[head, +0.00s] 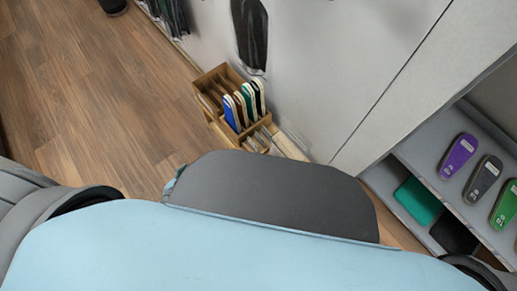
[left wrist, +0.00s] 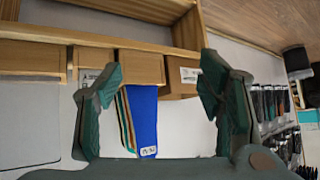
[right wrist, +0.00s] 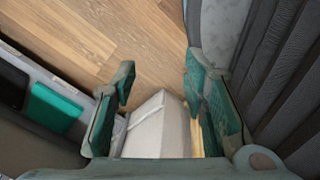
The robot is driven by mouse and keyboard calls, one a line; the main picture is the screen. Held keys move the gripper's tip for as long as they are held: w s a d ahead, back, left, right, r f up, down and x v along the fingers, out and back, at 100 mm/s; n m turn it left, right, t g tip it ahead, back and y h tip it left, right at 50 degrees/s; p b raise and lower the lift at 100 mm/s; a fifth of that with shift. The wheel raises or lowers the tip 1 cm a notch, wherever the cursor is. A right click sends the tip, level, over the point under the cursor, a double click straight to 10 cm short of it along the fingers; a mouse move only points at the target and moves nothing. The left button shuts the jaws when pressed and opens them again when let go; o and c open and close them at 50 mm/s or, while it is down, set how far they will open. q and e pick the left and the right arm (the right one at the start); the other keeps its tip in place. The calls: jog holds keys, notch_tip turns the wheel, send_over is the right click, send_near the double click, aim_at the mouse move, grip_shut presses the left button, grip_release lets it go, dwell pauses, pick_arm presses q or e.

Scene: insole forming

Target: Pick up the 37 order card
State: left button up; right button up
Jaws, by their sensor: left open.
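No order card with a readable 37 shows in any view. In the left wrist view my left gripper (left wrist: 157,78) is open and empty. Its fingers stand apart, with a blue insole-shaped piece (left wrist: 144,120) seen between them, farther off. A small label on that piece is too small to read. A sliver of teal at the edge of my dark body in the head view (head: 172,183) looks like part of this gripper. My right gripper (right wrist: 158,75) is open and empty in the right wrist view, over a pale box (right wrist: 158,125).
A wooden rack (head: 213,86) holds several upright coloured insoles (head: 243,107) by the wall. A shelf (head: 425,160) at right carries purple (head: 459,156), grey and green insoles and a teal item (head: 418,201).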

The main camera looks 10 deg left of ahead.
pick_arm(q)
jog(key=w+d+f+m+t+h+b, duration=0.1)
jog(key=w+d+m+t+h+b, duration=0.1)
jog(key=w+d+h+b, duration=0.3)
jog(key=m+h+b, duration=0.3)
jog(key=m+b, duration=0.1)
send_near(252, 142)
pick_arm(e)
notch_tip(252, 142, down, 12)
jog(key=w+d, duration=0.1)
jog(key=d, duration=0.1)
pick_arm(q)
jog(key=shift+g+h, duration=0.3)
jog(key=b+x, duration=0.6)
jog(key=x, duration=0.3)
jog(key=shift+w, duration=0.4)
jog(key=shift+w+d, duration=0.15)
jog(key=shift+d, duration=0.05)
jog(key=shift+r, duration=0.1)
pick_arm(e)
jog(key=w+a+f+t, duration=0.2)
jog(key=w+a, duration=0.2)
jog(key=w, duration=0.7)
jog(key=shift+m+t, duration=0.3)
jog(key=shift+m, duration=0.1)
pick_arm(q)
jog(key=c, duration=0.5)
pick_arm(e)
jog(key=shift+w, duration=0.1)
